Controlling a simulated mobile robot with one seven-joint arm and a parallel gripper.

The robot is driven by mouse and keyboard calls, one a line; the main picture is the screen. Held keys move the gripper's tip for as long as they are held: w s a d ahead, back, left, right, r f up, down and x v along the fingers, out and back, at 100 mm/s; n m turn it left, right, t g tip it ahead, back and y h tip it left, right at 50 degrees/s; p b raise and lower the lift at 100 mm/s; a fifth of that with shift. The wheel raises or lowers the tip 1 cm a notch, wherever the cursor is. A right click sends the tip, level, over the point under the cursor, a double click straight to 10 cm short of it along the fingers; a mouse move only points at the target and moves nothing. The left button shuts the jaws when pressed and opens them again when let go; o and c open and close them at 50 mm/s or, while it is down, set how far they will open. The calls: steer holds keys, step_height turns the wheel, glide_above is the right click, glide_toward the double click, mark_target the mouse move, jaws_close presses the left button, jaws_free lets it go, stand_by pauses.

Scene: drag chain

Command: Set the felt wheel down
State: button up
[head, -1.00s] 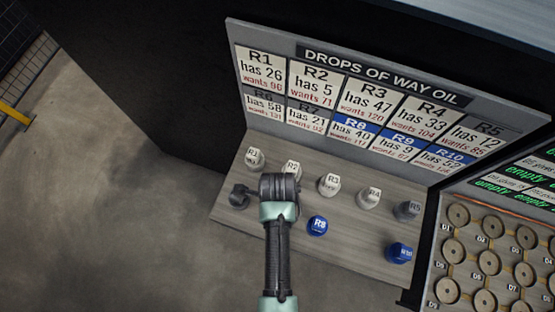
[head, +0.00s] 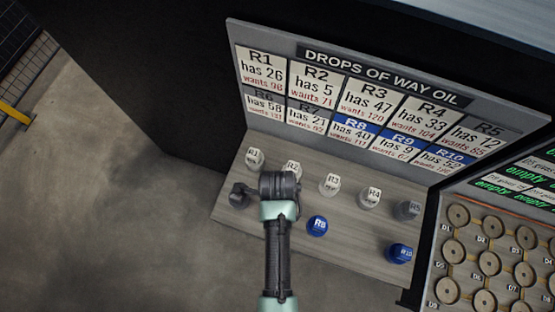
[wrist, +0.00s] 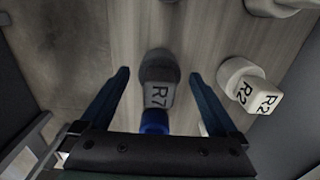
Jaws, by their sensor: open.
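In the wrist view, my gripper (wrist: 160,76) has its two dark blue fingers apart. A grey piece labelled R7 (wrist: 158,92), with a darker round part, stands between them, and I see a gap on each side. A blue piece (wrist: 155,122) shows just below it, partly hidden by the gripper body. In the head view, my arm hides R7 and my fingers. No piece is marked as the felt wheel, so I cannot tell for sure that R7 is it.
White R2 (wrist: 248,88) stands close beside the right finger. White R3 (head: 329,185) and R4 (head: 368,197), dark grey R6 (head: 240,195), and blue R8 (head: 317,226) and R10 (head: 401,252) stand on the wooden shelf (head: 350,250). A sign board (head: 375,110) rises behind.

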step_height(320, 180, up, 11)
steer(key=shift+f, duration=0.2)
steer(key=shift+r, duration=0.25)
stand_by(0.4)
